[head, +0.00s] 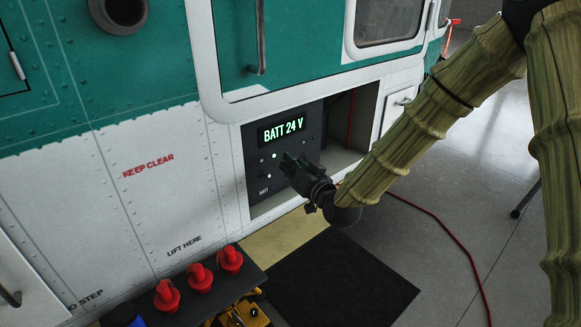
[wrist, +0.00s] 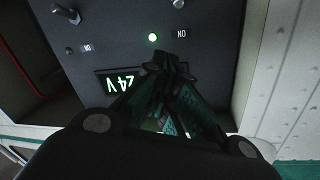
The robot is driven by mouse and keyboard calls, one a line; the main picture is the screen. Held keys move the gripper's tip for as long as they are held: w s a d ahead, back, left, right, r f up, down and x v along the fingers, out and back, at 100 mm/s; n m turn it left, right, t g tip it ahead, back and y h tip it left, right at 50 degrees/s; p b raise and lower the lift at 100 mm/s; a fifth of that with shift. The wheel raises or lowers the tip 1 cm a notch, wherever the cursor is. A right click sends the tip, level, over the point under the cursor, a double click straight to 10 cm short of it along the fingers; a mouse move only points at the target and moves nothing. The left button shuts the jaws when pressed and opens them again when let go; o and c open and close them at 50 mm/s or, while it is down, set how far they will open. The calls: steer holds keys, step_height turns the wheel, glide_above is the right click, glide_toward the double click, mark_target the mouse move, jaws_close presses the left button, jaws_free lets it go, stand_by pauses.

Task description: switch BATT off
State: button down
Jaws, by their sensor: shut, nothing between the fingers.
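The dark switch panel (head: 282,178) sits in a recess in the aircraft's side. Its green display (head: 283,130) reads "BATT 24 V". A BATT label (head: 264,190) is at the panel's lower left, with a small bright toggle (head: 268,176) just above it. In the wrist view, turned upside down, a toggle (wrist: 178,4) is cut by the top edge, near an ON mark and a lit green lamp (wrist: 152,37). My gripper (head: 286,160) is shut and empty in front of the panel; its fingertips also show in the wrist view (wrist: 168,62), just below the lamp. I cannot tell whether they touch the panel.
Another toggle (wrist: 65,13) stands on the panel, at the upper left of the wrist view. An open bay with a red cable lies right of the panel. A tray (head: 205,300) with several red-handled items stands at lower left. A dark mat (head: 340,280) lies on the floor.

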mark_target(269, 154)
steer(key=p+x, duration=0.1)
steer(key=x, duration=0.5)
steer(key=shift+w+a, duration=0.15)
steer(key=shift+w, duration=0.1)
steer(key=shift+s+a+f+p, duration=0.15)
steer(key=shift+s+f, duration=0.05)
steer(key=shift+f, duration=0.15)
steer(key=shift+s+a+f+p, duration=0.15)
steer(key=shift+f, duration=0.25)
steer(key=shift+s+a+f, duration=0.2)
steer(key=shift+s+f, duration=0.35)
steer(key=shift+f, duration=0.4)
steer(key=shift+a+f, duration=0.1)
steer(key=shift+f, duration=0.1)
steer(key=shift+s+b, duration=0.1)
steer(key=shift+b, duration=0.4)
